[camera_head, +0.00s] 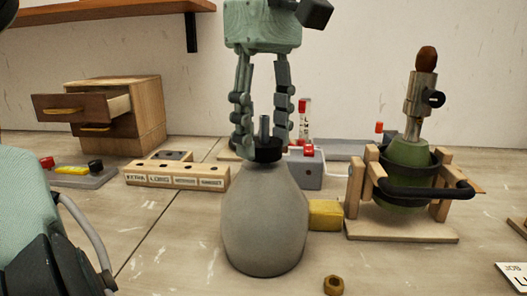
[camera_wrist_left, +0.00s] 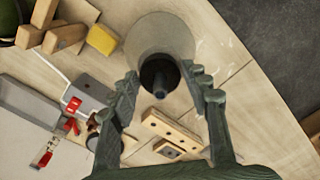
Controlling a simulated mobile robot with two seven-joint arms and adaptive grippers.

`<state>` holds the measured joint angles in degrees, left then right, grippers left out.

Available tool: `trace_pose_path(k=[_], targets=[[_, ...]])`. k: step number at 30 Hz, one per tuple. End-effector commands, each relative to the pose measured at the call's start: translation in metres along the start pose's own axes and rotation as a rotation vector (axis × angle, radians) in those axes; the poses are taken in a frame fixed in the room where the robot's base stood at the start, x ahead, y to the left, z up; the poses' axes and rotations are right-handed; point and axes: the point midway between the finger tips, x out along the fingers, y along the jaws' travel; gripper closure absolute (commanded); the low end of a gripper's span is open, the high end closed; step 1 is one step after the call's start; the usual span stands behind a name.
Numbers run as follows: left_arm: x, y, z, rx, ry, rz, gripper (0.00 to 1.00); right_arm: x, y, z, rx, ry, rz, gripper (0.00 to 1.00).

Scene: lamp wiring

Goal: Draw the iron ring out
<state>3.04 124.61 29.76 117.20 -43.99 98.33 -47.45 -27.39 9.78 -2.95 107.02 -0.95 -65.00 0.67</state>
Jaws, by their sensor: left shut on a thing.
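A grey rounded vase-like body (camera_head: 264,222) stands upright on the table; it also shows in the left wrist view (camera_wrist_left: 160,35). A black ring (camera_head: 267,153) sits at its neck, with a grey metal tube (camera_head: 264,128) standing up through the middle. In the left wrist view the ring's dark opening (camera_wrist_left: 150,72) shows between the fingers. My left gripper (camera_head: 264,145) points down from above with a finger on each side of the neck, shut on the black ring. The exact finger contact is hard to see. My right gripper is not in view.
A green vessel (camera_head: 408,158) with a black handled band stands in a wooden frame at right. A yellow block (camera_head: 325,214) is close beside the grey body. A brass nut (camera_head: 333,285) lies in front. A labelled wooden block (camera_head: 176,175) and drawer cabinet (camera_head: 140,110) stand left.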

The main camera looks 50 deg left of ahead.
Motion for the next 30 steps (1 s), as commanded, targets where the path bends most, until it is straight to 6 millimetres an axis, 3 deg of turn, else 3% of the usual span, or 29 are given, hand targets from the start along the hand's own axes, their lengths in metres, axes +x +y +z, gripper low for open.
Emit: trace_pose_path(k=[11,30], targets=[[-0.002,0.000,0.000,0.000,0.000,0.001,0.88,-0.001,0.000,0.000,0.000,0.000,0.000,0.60],[-0.032,0.000,0.000,0.000,0.000,0.002,0.88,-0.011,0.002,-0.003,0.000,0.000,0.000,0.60]])
